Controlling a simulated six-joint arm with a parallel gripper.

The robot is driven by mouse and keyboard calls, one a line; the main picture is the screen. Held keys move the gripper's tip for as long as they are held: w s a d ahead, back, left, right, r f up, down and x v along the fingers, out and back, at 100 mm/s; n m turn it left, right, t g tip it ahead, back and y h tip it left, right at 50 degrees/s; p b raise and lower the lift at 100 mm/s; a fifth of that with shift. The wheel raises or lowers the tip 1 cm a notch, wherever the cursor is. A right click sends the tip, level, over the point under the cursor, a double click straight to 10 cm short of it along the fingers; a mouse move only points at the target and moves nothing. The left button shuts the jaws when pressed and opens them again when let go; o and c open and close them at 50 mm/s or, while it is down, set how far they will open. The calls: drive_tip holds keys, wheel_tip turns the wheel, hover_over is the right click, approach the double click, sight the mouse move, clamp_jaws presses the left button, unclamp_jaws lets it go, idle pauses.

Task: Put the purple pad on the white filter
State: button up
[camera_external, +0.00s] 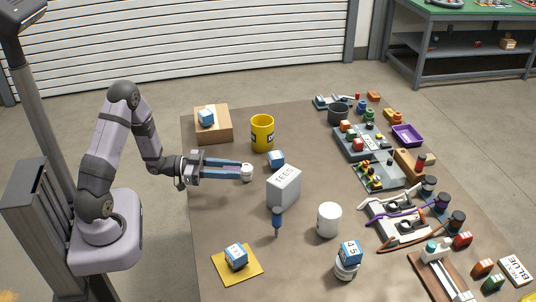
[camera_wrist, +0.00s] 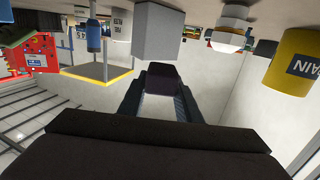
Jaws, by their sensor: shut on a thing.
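My gripper (camera_external: 246,172) reaches out level over the left part of the table, its long fingers shut on a small piece. In the wrist view the piece between the fingers is a dark block (camera_wrist: 163,78), and its colour is too dark to name surely. A small white round thing (camera_external: 247,173) shows at the fingertips in the external view; I cannot tell whether it is held or stands behind them. A plain white cylinder (camera_external: 328,221) stands upright at the table's middle, apart from my gripper. I cannot tell if it is the filter. No purple pad is clearly recognisable.
A grey box (camera_external: 284,188) stands just right of my fingertips, with a blue screwdriver (camera_external: 277,222) in front. A purple tray (camera_external: 408,135) lies at the crowded right side.

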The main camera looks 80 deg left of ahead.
drive_tip(key=w+a+r+n+y+b, duration=0.1)
drive_tip(key=w+a+r+n+y, duration=0.15)
drive_tip(key=w, duration=0.45)
drive_tip(key=w+a+r+n+y+b, duration=0.1)
drive_tip(key=w+a+r+y, duration=0.25)
drive_tip(key=w, duration=0.35)
drive_tip(key=w+d+r+n+g+y+b, duration=0.2)
drive_tip(key=w+d+r+n+y, duration=0.1)
drive_tip(key=w+r+n+y, duration=0.55)
drive_tip(key=g+y+b, duration=0.2)
drive_tip(key=y+b, duration=0.1)
hover_over(330, 209)
wheel_tip(330, 209, down, 4)
drive_tip(key=shift+f, duration=5)
drive_tip(key=shift+f, duration=0.15)
drive_tip(key=o, duration=1)
